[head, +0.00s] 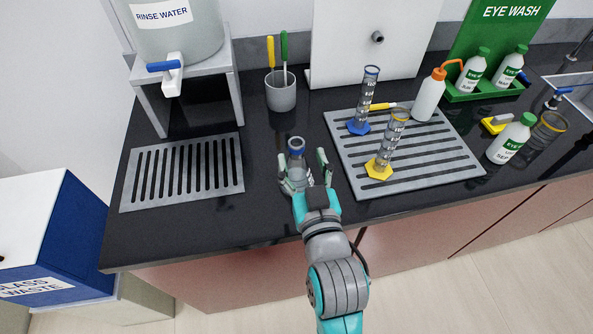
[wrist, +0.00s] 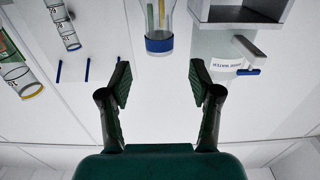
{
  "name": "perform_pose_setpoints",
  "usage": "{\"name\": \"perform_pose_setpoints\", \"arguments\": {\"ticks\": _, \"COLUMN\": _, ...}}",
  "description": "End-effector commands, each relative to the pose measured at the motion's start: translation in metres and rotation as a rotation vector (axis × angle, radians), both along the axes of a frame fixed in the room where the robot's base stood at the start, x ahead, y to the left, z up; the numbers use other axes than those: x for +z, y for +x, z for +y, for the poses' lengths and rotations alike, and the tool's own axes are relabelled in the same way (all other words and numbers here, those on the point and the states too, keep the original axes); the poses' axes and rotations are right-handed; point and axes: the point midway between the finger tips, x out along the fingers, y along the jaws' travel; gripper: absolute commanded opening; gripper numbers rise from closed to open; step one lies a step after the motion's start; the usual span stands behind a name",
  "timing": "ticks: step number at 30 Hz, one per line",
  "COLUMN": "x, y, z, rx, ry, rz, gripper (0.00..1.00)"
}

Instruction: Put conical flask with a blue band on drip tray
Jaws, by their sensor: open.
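The conical flask with a blue band (head: 296,147) stands upright on the dark bench, left of the right-hand slotted tray. My gripper (head: 301,158) is open, with one finger to each side of the flask in the head view; the gripper hides part of the flask's lower body. In the wrist view the picture is upside down, and the flask (wrist: 159,38) shows at the top, centred between the spread fingers (wrist: 161,75). No finger visibly touches it. A grey slotted drip tray (head: 131,193) lies empty at the left, below the rinse water tap.
A second slotted tray (head: 432,178) at the right holds two measuring cylinders (head: 386,150) and a wash bottle (head: 428,98). A grey cup (head: 281,96) with tools stands behind the flask. The rinse water stand (head: 234,95) rises behind the left tray. The bench between flask and left tray is clear.

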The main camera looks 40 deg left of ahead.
Motion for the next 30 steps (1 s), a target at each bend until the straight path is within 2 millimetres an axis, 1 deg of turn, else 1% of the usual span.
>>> {"name": "perform_pose_setpoints", "arguments": {"ticks": 5, "x": -0.001, "y": 0.006, "z": 0.008, "rx": 0.000, "ry": 0.000, "rz": 0.000, "gripper": 0.63}}
{"name": "perform_pose_setpoints", "arguments": {"ticks": 11, "x": -0.008, "y": 0.023, "z": 0.028, "rx": 0.001, "ry": 0.000, "rz": 0.000, "gripper": 0.63}}
{"name": "perform_pose_setpoints", "arguments": {"ticks": 15, "x": -0.008, "y": 0.034, "z": 0.040, "rx": 0.000, "ry": 0.001, "rz": -0.001, "gripper": 0.63}}
{"name": "perform_pose_setpoints", "arguments": {"ticks": 18, "x": -0.008, "y": 0.037, "z": 0.043, "rx": 0.000, "ry": 0.000, "rz": 0.000, "gripper": 0.63}}
{"name": "perform_pose_setpoints", "arguments": {"ticks": 25, "x": -0.008, "y": 0.037, "z": 0.044, "rx": 0.000, "ry": 0.000, "rz": 0.000, "gripper": 0.63}}
{"name": "perform_pose_setpoints", "arguments": {"ticks": 26, "x": -0.008, "y": 0.037, "z": 0.044, "rx": 0.000, "ry": 0.000, "rz": 0.000, "gripper": 0.56}}
{"name": "perform_pose_setpoints", "arguments": {"ticks": 27, "x": -0.008, "y": 0.037, "z": 0.044, "rx": 0.000, "ry": 0.000, "rz": 0.000, "gripper": 0.46}}
{"name": "perform_pose_setpoints", "arguments": {"ticks": 29, "x": -0.008, "y": 0.037, "z": 0.044, "rx": 0.000, "ry": 0.000, "rz": 0.000, "gripper": 0.31}}
{"name": "perform_pose_setpoints", "arguments": {"ticks": 30, "x": -0.008, "y": 0.037, "z": 0.044, "rx": 0.000, "ry": 0.000, "rz": 0.000, "gripper": 0.21}}
